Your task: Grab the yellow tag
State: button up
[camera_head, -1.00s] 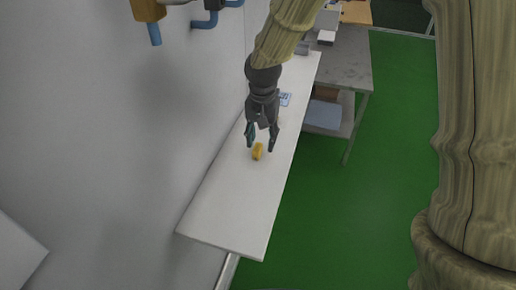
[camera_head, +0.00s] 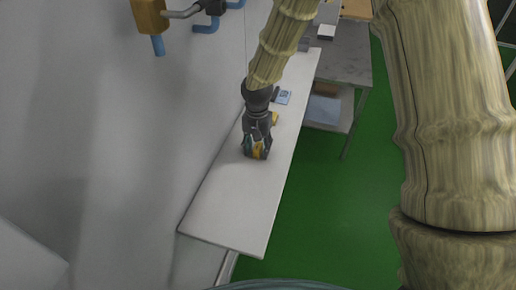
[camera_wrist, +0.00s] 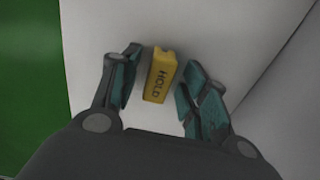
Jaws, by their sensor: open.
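The yellow tag (camera_wrist: 161,75) is a small block with "HOLD" printed on it. It lies on the white shelf (camera_head: 222,207) and also shows between the fingers in the head view (camera_head: 257,150). My gripper (camera_head: 257,156) is low over the shelf with its fingers on either side of the tag. In the wrist view my gripper (camera_wrist: 162,72) is open. The fingers partly hide the tag in the head view.
Another small yellow thing (camera_head: 275,118) and a blue-and-white card (camera_head: 283,97) lie farther back on the shelf. A wall borders the shelf on the left. A grey table (camera_head: 345,62) stands at the back right. The near shelf is clear.

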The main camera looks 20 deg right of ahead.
jog(key=shift+s+r, duration=0.35)
jog(key=shift+s, duration=0.05)
jog(key=shift+c, duration=0.2)
jog(key=c, duration=0.4)
jog(key=shift+w+a+f, duration=0.1)
jog(key=shift+w+f, duration=0.05)
jog(key=shift+w, duration=0.05)
jog(key=c, duration=0.5)
jog(key=shift+s, duration=0.15)
jog(key=shift+c, duration=0.2)
